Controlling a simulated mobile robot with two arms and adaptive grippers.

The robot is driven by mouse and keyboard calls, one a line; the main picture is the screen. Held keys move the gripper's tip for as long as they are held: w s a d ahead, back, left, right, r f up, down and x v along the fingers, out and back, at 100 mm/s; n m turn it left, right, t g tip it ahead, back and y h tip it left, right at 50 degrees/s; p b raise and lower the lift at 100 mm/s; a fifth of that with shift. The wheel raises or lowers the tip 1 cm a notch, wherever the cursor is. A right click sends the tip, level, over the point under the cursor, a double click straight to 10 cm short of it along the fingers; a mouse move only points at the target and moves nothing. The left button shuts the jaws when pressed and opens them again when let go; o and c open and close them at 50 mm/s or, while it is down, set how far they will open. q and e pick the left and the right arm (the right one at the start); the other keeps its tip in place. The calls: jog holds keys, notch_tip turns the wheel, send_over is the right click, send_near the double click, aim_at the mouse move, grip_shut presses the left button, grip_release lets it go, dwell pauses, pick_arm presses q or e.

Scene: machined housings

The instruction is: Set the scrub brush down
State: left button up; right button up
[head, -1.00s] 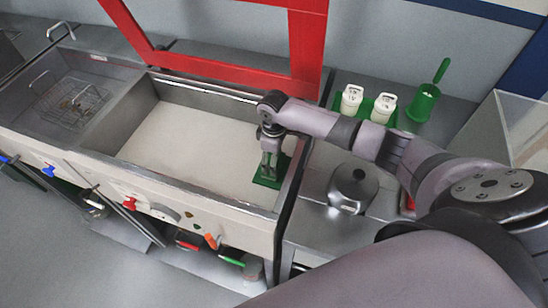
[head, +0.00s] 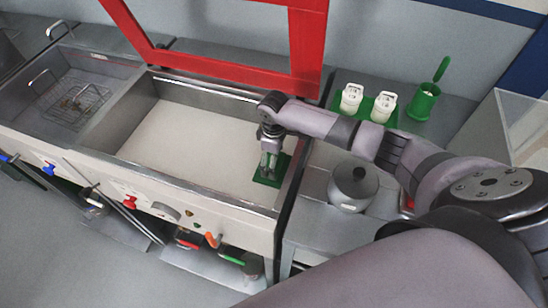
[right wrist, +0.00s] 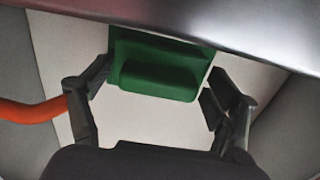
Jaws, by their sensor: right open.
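The green scrub brush (head: 269,182) is at the right end of the wide pale-floored basin (head: 190,130). In the right wrist view the brush (right wrist: 160,65) shows as a green block with a raised grip. My right gripper (head: 268,168) points down over the brush from above. In the right wrist view its two fingers (right wrist: 155,103) stand apart, one on each side of the brush's grip, with gaps visible. The brush appears to rest on the basin floor, though its underside is hidden. My left gripper is not in view.
A red frame (head: 220,70) rises behind the basin. To the right are a metal pot (head: 352,187), white containers (head: 351,100) in a green tray, and a green holder (head: 423,101). A wire basket (head: 75,103) sits at left. The basin's middle is clear.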

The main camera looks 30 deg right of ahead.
notch_tip(320, 180, up, 12)
jog(key=b, duration=0.1)
jog(key=shift+r, duration=0.2)
dwell(1.6)
